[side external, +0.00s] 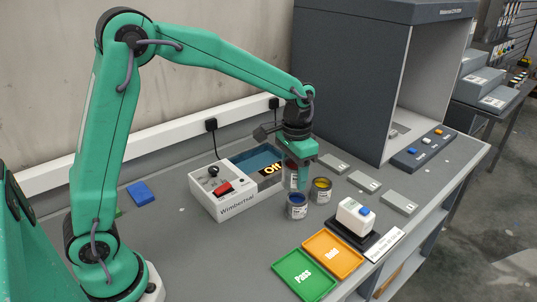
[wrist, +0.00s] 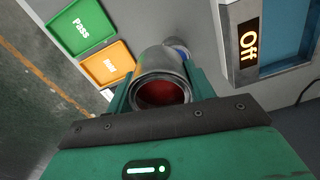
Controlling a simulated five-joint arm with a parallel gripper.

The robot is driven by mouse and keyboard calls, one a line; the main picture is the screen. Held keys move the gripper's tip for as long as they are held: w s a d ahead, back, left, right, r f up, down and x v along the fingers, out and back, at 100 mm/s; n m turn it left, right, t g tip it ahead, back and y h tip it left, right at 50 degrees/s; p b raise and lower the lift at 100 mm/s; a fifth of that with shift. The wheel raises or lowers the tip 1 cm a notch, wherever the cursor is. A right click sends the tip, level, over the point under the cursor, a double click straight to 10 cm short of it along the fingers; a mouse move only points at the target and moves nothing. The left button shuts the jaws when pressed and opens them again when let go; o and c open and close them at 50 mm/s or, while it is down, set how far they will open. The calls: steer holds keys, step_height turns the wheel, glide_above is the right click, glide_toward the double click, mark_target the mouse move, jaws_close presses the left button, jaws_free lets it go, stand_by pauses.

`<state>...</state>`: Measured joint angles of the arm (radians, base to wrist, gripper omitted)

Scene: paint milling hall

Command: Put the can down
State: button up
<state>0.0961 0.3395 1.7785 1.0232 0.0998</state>
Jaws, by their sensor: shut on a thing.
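My gripper (side external: 300,178) points down over the table and is shut on a grey metal can with dark red paint inside (wrist: 160,93). In the wrist view the can's open mouth faces the camera, with a green finger on either side. In the side view this can (side external: 292,182) is mostly hidden behind a finger; I cannot tell whether its base touches the table. A can of blue paint (side external: 297,207) stands in front of it and a can of yellow paint (side external: 321,191) to its right. Part of another can (wrist: 178,48) shows behind the held one in the wrist view.
A white Wimbernal machine (side external: 222,196) with an "Off" display stands left of the gripper. A green Pass tray (side external: 303,276) and an orange tray (side external: 333,254) lie at the front. A white device (side external: 355,216), grey plates (side external: 363,181) and a dark booth (side external: 345,75) are to the right.

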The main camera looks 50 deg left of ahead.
mark_target(266, 232)
steer(key=s+d+f+n, duration=0.1)
steer(key=s+d, duration=0.3)
steer(key=s, duration=0.3)
steer(key=s+d+f+n, duration=0.1)
steer(key=s+d, duration=0.2)
steer(key=s, duration=0.4)
steer(key=shift+d+f, duration=0.4)
steer(key=w+a+f, duration=0.2)
steer(key=a, duration=0.1)
steer(key=w+a+f, duration=0.2)
steer(key=a, duration=0.1)
steer(key=w+a+f, duration=0.2)
steer(key=a+f, duration=0.1)
steer(key=shift+w+a, duration=0.3)
steer(key=shift+f, duration=2)
steer(key=shift+f, duration=0.1)
steer(key=o, duration=1)
steer(key=shift+o, duration=0.2)
